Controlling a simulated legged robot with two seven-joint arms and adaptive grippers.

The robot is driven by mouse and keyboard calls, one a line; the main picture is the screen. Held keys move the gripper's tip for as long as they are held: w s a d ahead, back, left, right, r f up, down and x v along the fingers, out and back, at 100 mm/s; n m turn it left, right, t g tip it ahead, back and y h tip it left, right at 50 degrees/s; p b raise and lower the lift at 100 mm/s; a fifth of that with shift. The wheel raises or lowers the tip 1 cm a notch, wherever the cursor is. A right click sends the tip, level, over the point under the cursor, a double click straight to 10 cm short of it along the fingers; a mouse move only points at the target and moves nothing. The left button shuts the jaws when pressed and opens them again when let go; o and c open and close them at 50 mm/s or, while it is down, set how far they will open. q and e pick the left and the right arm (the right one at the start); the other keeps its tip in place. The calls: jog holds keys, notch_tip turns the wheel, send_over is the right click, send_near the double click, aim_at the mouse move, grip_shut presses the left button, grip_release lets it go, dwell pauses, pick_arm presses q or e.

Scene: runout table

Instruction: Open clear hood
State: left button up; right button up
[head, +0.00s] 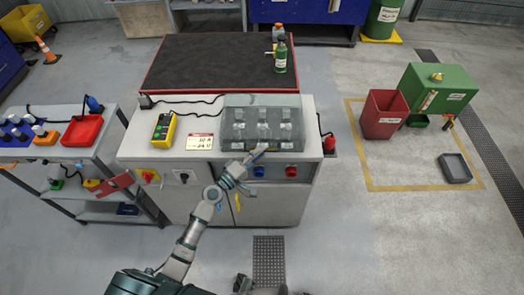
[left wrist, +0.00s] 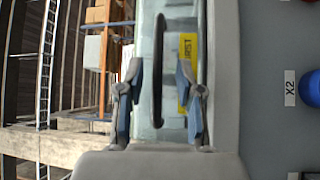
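The clear hood (head: 262,115) is a see-through grey box lying shut on the right part of the grey console top (head: 140,128). Switch-like parts show dimly through it. My left gripper (head: 258,155) is at the hood's front edge. In the left wrist view, the open fingers of my left gripper (left wrist: 157,75) stand on either side of a black bar handle (left wrist: 159,50), with a gap on both sides. A yellow label (left wrist: 187,65) is on the hood behind the right finger.
A yellow handheld device (head: 163,131) and a white sign (head: 200,142) lie left of the hood. Blue (head: 259,172) and red (head: 291,172) knobs sit on the console front below it. A green bottle (head: 280,57) stands on the dark mat behind.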

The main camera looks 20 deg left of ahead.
pick_arm(q)
jog(key=shift+w+a, duration=0.3)
jog(key=shift+w, duration=0.15)
jog(key=d, duration=0.2)
jog(key=shift+d+r, duration=0.1)
jog(key=shift+d, duration=0.2)
jog(key=shift+d+r, duration=0.1)
jog(key=shift+d, duration=0.45)
grip_shut()
jog(key=shift+w+a, duration=0.15)
jog(key=shift+a, duration=0.85)
pick_arm(e)
jog(key=shift+s+d+f, duration=0.25)
jog(key=shift+d+f, duration=0.1)
jog(key=shift+f, duration=0.05)
